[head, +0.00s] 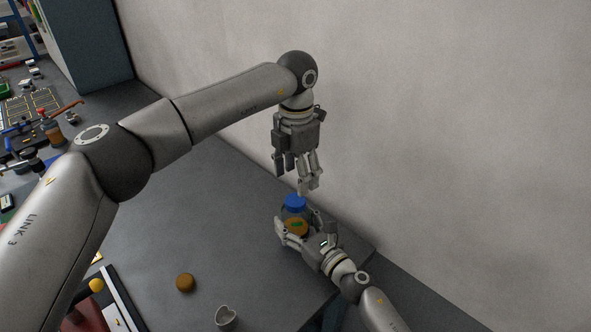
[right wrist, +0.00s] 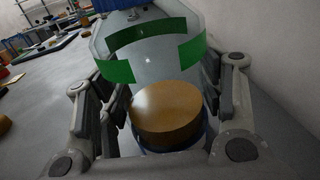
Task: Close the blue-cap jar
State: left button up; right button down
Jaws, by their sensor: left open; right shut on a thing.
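The jar (head: 290,214) is clear and stands near the right end of the grey table, with a blue cap (head: 295,202) at its top. I cannot tell whether the cap is tight. My right gripper (head: 299,226) is shut around the jar's body from the front right. In the right wrist view the jar (right wrist: 150,65) shows between the fingers, with green label patches and a brown round piece (right wrist: 167,110) low inside. My left gripper (head: 298,178) is open and empty, fingers pointing down, just above the cap. Any contact with the cap is unclear.
A brown disc (head: 185,283) and a pale heart-shaped cup (head: 227,317) are on the table's front part. Tools and parts crowd the far left. A pale wall (head: 430,120) rises close behind the jar. The table between disc and jar is clear.

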aim_at(295, 200)
pick_arm(q)
jog(key=n, duration=0.5)
jog(key=shift+r, duration=0.2)
jog(key=n, duration=0.5)
jog(key=shift+r, duration=0.2)
jog(key=shift+f, duration=4.05)
jog(key=c, duration=1.1)
jog(key=shift+o, duration=0.2)
jog(key=m, duration=0.3)
jog(key=shift+m, duration=0.4)
jog(key=m, duration=0.4)
jog(key=shift+a+m, duration=0.1)
jog(key=shift+m, duration=0.2)
jog(key=o, duration=1.2)
